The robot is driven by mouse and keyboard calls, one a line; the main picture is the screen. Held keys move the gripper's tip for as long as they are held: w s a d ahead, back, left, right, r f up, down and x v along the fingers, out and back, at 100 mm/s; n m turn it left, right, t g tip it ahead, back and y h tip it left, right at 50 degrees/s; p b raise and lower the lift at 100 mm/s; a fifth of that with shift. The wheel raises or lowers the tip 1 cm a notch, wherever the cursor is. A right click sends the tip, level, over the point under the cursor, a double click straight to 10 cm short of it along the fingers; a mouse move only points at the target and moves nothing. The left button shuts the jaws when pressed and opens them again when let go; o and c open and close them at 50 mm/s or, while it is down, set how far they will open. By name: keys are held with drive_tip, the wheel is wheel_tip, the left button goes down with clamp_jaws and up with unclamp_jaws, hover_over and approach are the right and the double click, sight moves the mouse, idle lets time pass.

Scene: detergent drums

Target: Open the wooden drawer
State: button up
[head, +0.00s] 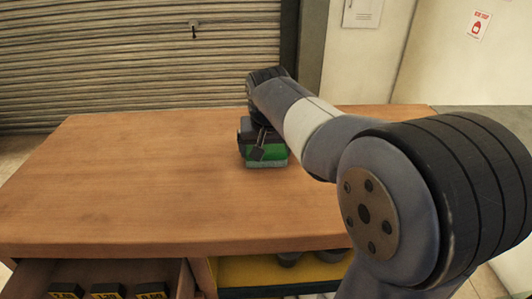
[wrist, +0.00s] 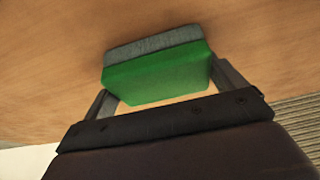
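The wooden workbench (head: 130,180) has an opening at its lower left, where a wooden drawer (head: 187,285) appears pulled out, with its inside showing. Its front is cut off by the picture's bottom edge. My gripper (head: 262,148) is over the middle of the bench top, away from the drawer. Its fingers are shut on a green block with a grey layer, like a sponge (head: 270,162). In the wrist view the sponge (wrist: 155,75) sits between the two fingers of my gripper (wrist: 165,88). I cannot tell whether it touches the bench top.
Several black boxes with yellow labels (head: 108,291) are in the drawer area. Right of it is a yellow compartment (head: 240,270) with dark grey round things. The bench top is clear left of my gripper. A roller shutter (head: 100,60) stands behind.

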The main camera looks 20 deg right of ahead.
sight(266, 146)
drive_tip(key=c, duration=0.4)
wheel_tip(266, 146, up, 10)
drive_tip(key=shift+r, duration=0.1)
drive_tip(key=shift+c, duration=0.2)
